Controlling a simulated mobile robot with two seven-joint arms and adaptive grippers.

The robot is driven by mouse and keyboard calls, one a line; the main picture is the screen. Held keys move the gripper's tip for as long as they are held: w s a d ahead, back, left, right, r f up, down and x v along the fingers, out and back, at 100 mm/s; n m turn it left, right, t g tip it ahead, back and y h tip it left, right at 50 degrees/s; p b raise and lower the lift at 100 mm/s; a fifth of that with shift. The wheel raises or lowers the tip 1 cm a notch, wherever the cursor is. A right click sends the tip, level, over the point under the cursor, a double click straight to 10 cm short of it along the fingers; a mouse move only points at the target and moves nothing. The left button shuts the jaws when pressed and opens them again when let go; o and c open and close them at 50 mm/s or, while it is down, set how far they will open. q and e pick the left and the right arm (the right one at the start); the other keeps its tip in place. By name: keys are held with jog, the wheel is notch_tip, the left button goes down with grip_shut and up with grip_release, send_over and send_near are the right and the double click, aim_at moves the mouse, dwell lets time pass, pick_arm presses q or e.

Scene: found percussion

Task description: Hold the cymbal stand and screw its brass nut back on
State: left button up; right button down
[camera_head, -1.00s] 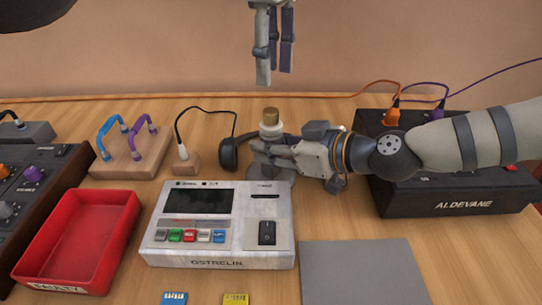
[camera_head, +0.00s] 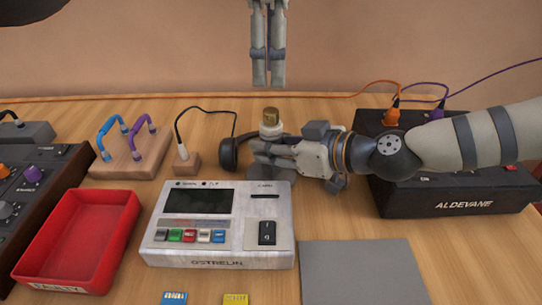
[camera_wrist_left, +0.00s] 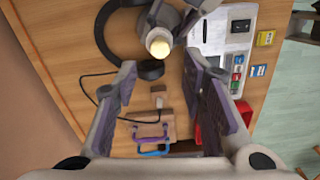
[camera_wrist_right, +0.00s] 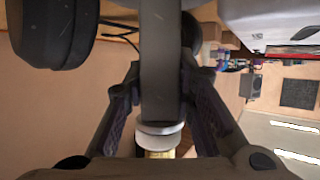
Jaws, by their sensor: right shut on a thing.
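The cymbal stand (camera_wrist_right: 160,65) shows as a dark post in the right wrist view, its base largely hidden by my gripper in the head view. A white collar (camera_head: 270,131) is near its top, and the brass nut (camera_head: 270,116) sits above the collar. I cannot tell how far it is threaded. My right gripper (camera_head: 272,150) is shut on the stand below the collar. My left gripper (camera_head: 268,82) hangs above the nut, pointing down and empty. Its fingers are apart in the left wrist view (camera_wrist_left: 160,65), with the nut (camera_wrist_left: 158,48) farther below.
A red tray (camera_head: 125,235) is at left. The black ALDEVANE box (camera_head: 405,206) lies under my right arm.

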aim_at(271, 111)
pick_arm(q)
jog(key=n, duration=0.6)
notch_tip(271, 111, down, 8)
jog(key=shift+f, duration=0.1)
dwell(0.3)
